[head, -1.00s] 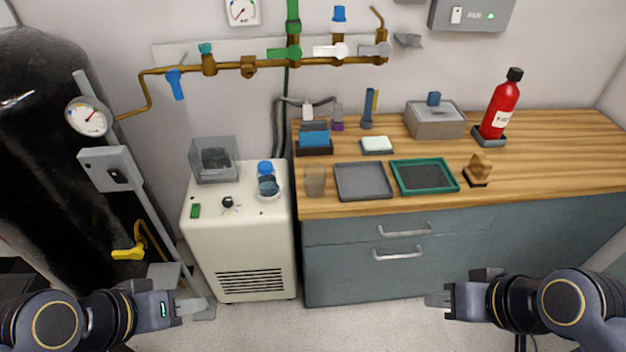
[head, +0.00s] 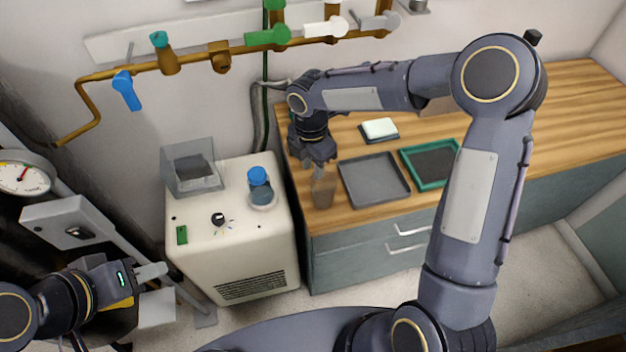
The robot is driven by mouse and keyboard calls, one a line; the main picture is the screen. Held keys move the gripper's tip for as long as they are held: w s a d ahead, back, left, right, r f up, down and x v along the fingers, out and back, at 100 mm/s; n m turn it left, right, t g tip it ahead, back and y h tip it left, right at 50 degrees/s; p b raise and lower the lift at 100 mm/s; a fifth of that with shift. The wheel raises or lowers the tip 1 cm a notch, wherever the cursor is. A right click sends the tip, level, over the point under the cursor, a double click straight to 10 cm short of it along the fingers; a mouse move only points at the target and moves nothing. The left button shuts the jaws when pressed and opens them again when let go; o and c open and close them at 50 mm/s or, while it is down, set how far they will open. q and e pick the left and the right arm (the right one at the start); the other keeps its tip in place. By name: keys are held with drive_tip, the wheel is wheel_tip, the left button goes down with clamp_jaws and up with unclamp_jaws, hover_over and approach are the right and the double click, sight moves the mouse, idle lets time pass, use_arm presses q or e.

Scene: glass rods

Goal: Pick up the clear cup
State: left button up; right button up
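The clear cup (head: 323,194) is a greyish see-through tumbler standing upright near the counter's left front edge, left of the grey tray. My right gripper (head: 320,169) points down at the cup from above. Its fingertips overlap the cup's upper part, and the hand hides much of the rim. I cannot tell whether the fingers are closed on the cup. My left gripper (head: 154,290) is at the lower left, away from the counter, with its fingers apart and nothing between them.
A grey tray (head: 374,181) lies close right of the cup, then a green-rimmed tray (head: 430,162). A white soap-like block (head: 380,128) sits behind. A white cabinet (head: 232,235) with a blue-capped bottle (head: 260,187) stands left.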

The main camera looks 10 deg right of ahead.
sight(315, 185)
drive_tip(key=f, duration=0.7)
drive_tip(key=shift+s+d+f+p, duration=0.2)
drive_tip(key=shift+d+f+p, duration=0.05)
drive_tip(key=shift+f+p, duration=0.1)
clamp_jaws()
